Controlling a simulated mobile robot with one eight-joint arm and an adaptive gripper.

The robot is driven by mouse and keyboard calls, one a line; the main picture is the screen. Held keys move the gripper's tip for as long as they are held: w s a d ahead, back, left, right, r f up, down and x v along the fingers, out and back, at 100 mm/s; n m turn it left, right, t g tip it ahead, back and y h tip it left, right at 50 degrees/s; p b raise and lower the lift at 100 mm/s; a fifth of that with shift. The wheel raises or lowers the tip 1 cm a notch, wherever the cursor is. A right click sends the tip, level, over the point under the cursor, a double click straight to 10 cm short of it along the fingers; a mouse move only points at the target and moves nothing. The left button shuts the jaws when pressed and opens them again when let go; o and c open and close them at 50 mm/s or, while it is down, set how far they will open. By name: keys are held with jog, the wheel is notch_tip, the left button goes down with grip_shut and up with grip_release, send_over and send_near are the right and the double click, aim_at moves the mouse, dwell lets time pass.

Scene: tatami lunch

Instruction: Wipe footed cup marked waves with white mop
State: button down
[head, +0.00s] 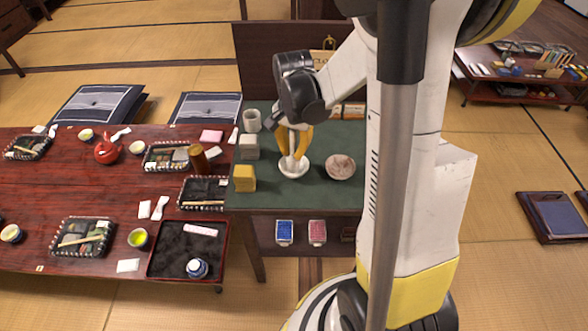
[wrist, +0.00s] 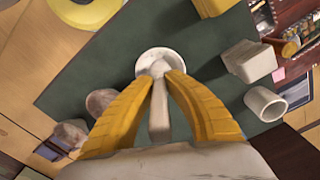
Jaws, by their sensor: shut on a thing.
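My gripper (head: 293,150) is above the green-topped stand, its yellow fingers shut on the pale handle of the white mop (wrist: 158,110). The mop's lower end meets a round white dish-like piece (head: 293,172), which also shows in the wrist view (wrist: 147,68); I cannot tell whether this is a separate dish or part of the mop. A small white and blue vessel (head: 197,268) stands on the black tray (head: 170,262) on the red table, away from my gripper. It may be the footed cup; its marking is too small to read.
On the green stand (head: 268,198) are a pale bowl (head: 341,167), a grey-white cup (head: 252,121), a pale block (head: 249,147) and a yellow block (head: 244,178). The red table (head: 60,195) holds a red teapot (head: 107,150), several trays and small cups. A pink-white roll (head: 201,230) shares the black tray.

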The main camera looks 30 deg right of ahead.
jog(key=shift+m, duration=0.9)
jog(key=n, duration=0.4)
jog(key=shift+d, duration=0.1)
jog(key=n, duration=0.3)
jog(key=shift+d, duration=0.1)
jog(key=n, duration=0.7)
jog(key=shift+d+b, duration=0.25)
jog(key=shift+b, duration=0.05)
